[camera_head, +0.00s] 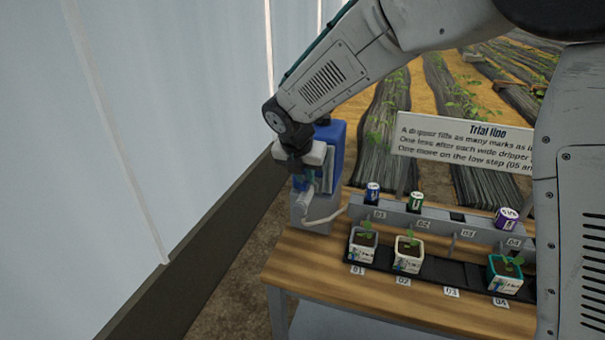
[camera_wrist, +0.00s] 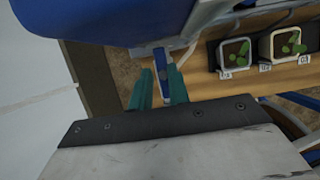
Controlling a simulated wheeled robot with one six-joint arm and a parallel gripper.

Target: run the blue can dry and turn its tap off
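The blue can (camera_head: 337,142) stands upright at the left end of the bench, on a grey stand (camera_head: 312,215), partly hidden by my gripper in the head view. In the wrist view its blue body (camera_wrist: 110,18) fills the top. A blue-and-white tap lever (camera_wrist: 164,74) sticks out below it. My gripper (camera_head: 304,184) is in front of the can at the tap. In the wrist view its two teal fingers (camera_wrist: 162,88) stand apart on either side of the lever, with a narrow gap showing on the left. The liquid inside the can cannot be seen.
A pale hose (camera_head: 325,219) runs from the stand to a grey rail (camera_head: 440,226) holding small cans, one purple (camera_head: 507,217). Potted seedlings (camera_head: 408,255) sit in a black tray before it. A sign (camera_head: 465,140) stands behind. A pale wall is close on the left.

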